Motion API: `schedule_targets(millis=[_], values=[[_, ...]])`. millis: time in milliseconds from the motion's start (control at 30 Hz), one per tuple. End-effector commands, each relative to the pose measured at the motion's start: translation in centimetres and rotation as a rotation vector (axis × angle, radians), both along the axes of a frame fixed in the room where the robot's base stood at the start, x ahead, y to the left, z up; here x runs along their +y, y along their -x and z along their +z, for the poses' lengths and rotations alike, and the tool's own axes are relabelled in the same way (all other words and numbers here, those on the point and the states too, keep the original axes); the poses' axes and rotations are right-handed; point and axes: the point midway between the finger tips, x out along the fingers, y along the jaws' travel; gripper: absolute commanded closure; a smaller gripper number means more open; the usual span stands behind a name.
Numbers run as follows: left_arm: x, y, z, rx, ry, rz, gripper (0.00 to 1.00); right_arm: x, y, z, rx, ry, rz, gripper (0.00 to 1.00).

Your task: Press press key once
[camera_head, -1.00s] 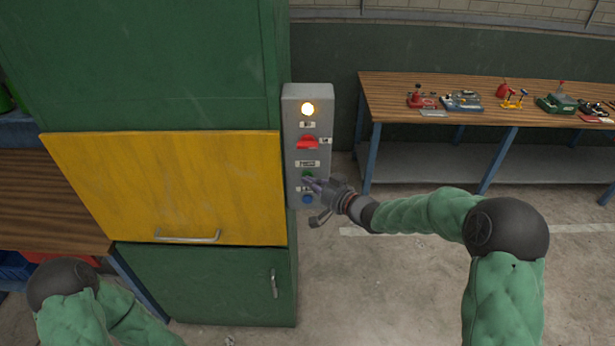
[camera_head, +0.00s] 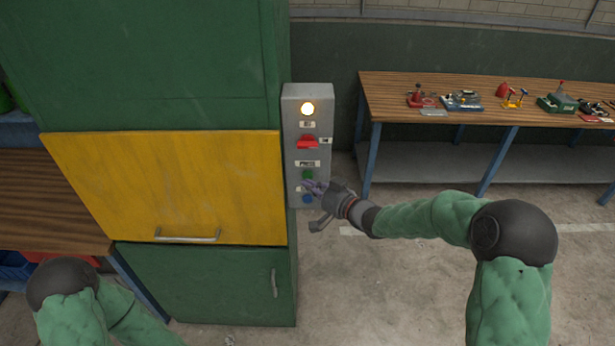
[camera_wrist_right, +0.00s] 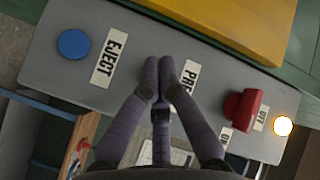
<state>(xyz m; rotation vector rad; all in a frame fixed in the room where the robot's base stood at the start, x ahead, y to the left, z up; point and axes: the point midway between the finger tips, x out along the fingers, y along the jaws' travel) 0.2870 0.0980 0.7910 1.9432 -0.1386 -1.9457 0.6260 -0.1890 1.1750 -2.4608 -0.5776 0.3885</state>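A grey control panel (camera_head: 292,150) is mounted on the side of the green cabinet. Its green button (camera_head: 308,174) sits under the PRESS label (camera_head: 307,163), which also shows in the right wrist view (camera_wrist_right: 188,77). The blue button (camera_head: 308,198) is below, by the EJECT label (camera_wrist_right: 110,58). My left gripper is out of view.
A red switch (camera_head: 307,142) and a lit lamp (camera_head: 307,108) are higher on the panel. A yellow door (camera_head: 165,185) with a handle is to its left. A workbench (camera_head: 400,89) with several small devices stands behind at right. The floor between is open.

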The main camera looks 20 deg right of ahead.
Motion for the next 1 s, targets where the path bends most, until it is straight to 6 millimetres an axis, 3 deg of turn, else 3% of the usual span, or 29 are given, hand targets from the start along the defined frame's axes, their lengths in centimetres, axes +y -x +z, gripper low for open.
schedule_targets(millis=[633,1000], values=[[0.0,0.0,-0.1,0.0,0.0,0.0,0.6,1.3,4.3,0.0,0.001,0.0,0.001,1.0],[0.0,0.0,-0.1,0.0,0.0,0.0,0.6,1.4,4.8,0.0,0.001,0.0,0.001,1.0]])
